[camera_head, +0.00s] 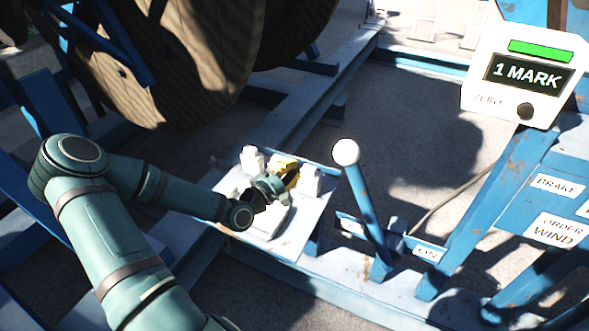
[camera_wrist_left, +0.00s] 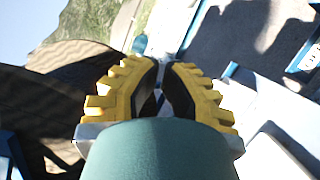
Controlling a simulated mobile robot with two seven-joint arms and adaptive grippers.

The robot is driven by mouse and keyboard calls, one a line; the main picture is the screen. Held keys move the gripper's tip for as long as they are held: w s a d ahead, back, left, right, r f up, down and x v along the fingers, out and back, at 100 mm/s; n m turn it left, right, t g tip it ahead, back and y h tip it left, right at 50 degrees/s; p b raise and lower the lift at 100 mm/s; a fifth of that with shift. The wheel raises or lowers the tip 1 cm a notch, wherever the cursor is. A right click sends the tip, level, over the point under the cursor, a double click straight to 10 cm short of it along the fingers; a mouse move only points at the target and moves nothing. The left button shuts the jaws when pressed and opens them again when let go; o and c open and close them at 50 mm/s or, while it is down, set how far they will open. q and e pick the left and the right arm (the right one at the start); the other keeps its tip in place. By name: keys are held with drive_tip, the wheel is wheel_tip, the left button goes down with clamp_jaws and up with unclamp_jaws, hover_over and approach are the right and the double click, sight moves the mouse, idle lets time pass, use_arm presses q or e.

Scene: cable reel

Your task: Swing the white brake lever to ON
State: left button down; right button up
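The brake lever (camera_head: 367,215) is a blue bar with a white ball knob (camera_head: 346,152). It stands nearly upright, its top tilted a little left, in the middle of the head view. A white ON label (camera_head: 428,253) sits to the right of its foot, and another label (camera_head: 350,227), too blurred to read, sits just left of it. My left gripper (camera_head: 289,178) is left of the lever and apart from it, low over a white fixture. In the left wrist view its yellow, black-padded fingers (camera_wrist_left: 159,66) nearly meet at the tips, with nothing seen held. My right gripper is out of view.
A white fixture (camera_head: 268,222) with upright blocks lies around my left gripper. A large wooden reel (camera_head: 165,60) stands behind. A display reading 1 MARK (camera_head: 530,72) and blue frame posts (camera_head: 490,205) stand at the right. Open floor (camera_head: 420,120) lies behind the lever.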

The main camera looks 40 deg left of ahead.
use_arm(q)
drive_tip(key=w+d+r, duration=0.1)
drive_tip(key=w+d, duration=0.2)
drive_tip(key=w, duration=0.6)
drive_tip(key=shift+w+d+r, duration=0.15)
drive_tip(key=shift+w+r, duration=0.05)
drive_tip(key=shift+w, duration=0.15)
drive_tip(key=shift+d, duration=0.1)
